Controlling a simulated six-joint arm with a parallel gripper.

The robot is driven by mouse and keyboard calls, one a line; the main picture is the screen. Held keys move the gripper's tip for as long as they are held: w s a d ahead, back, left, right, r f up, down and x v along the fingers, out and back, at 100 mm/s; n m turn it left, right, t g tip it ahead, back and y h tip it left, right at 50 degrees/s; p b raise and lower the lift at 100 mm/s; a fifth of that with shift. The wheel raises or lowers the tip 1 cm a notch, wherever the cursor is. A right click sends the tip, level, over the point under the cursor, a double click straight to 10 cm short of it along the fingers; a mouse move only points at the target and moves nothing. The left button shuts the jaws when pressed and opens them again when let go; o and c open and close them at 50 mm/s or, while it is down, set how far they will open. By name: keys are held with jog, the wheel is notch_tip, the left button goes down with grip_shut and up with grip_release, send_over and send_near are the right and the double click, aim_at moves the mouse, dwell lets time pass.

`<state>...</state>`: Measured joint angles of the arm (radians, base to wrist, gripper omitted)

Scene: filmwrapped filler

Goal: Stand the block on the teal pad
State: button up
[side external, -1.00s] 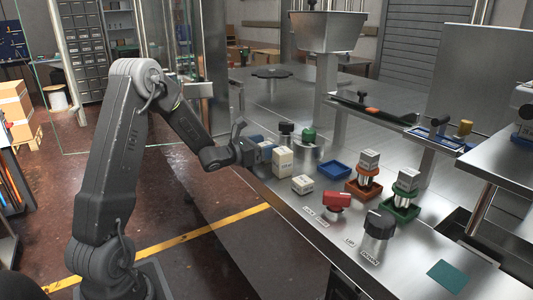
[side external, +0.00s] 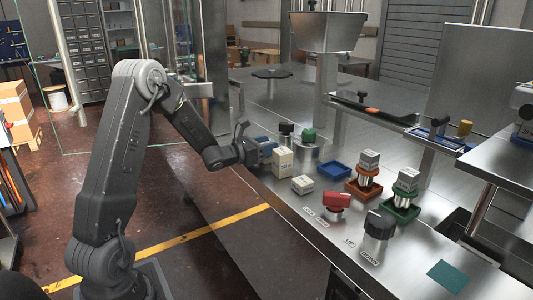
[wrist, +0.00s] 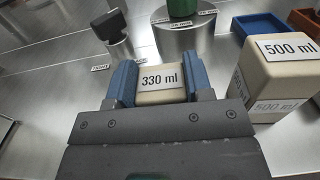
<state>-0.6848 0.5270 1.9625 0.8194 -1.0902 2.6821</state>
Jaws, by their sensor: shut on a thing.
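My gripper (wrist: 163,83) has blue fingers shut on a cream block (wrist: 162,80) labelled 330 ml, in the wrist view. In the side view my gripper (side external: 265,144) is at the left edge of the steel bench; the held block cannot be made out there. Whether the block touches the bench is unclear. A taller cream block (wrist: 278,80) labelled 500 ml stands upright beside my gripper, and also shows in the side view (side external: 283,163). The teal pad (side external: 447,276) lies flat at the near right end of the bench, empty and far from my gripper.
A green knob (wrist: 182,8) is just beyond my gripper.

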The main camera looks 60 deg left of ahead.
jog(key=shift+r, duration=0.5)
jog(key=r, duration=0.4)
jog(key=shift+s+a, duration=0.3)
jog(key=s+a+r, duration=0.6)
jog(key=s, duration=0.3)
jog(key=w+d+r, duration=0.3)
jog(key=d+r, duration=0.1)
jog(key=d, duration=0.3)
jog(key=w+d+r, duration=0.3)
jog(key=d+r, duration=0.1)
jog(key=d, duration=0.2)
jog(key=s+d+r, duration=0.1)
jog(key=d+r, duration=0.1)
jog(key=d, duration=0.5)
jog(key=s+d+r, duration=0.1)
jog(key=d+r, duration=0.2)
jog(key=d, duration=0.4)
jog(key=shift+s+d+r, duration=0.2)
jog(key=shift+s+r, duration=0.1)
jog(key=shift+r, duration=0.05)
